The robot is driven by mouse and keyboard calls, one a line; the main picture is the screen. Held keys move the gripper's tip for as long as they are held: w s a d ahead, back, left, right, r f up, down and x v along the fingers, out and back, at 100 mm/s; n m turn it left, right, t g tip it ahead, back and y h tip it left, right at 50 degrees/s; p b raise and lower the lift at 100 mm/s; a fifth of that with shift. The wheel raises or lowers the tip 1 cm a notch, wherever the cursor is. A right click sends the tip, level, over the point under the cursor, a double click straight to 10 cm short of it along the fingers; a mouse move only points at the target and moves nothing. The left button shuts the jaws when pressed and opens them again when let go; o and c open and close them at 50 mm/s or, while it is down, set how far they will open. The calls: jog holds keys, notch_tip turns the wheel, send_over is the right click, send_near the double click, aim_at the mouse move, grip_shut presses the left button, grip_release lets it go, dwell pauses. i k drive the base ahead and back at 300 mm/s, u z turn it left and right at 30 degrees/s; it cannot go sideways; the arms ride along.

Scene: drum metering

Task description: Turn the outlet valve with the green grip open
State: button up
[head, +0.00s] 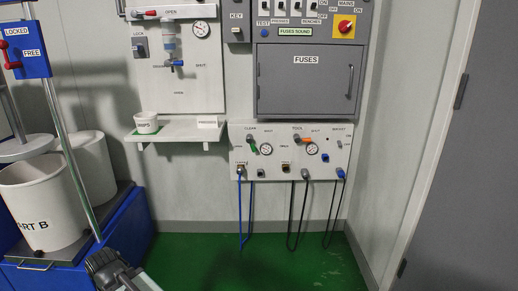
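A grey-white valve panel (290,172) is on the back wall below the fuse box. A small lever with a green grip (252,146) is at its upper left, slanting down to the right, between a label reading CLEAN and a round gauge (266,149). Lever positions around it are too small to read surely. A dark grey end part of my arm, seemingly my gripper (103,263), shows at the bottom left. It is well below and left of the panel, apart from it. Its fingers cannot be made out.
A second lever with an orange grip (304,139) is right of the green one. Hoses hang below the panel. White drums (38,205) stand on a blue base at left. Green floor ahead is clear.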

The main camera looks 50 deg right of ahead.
aim_at(248, 140)
jog(key=z, duration=0.05)
jog(key=i, duration=0.95)
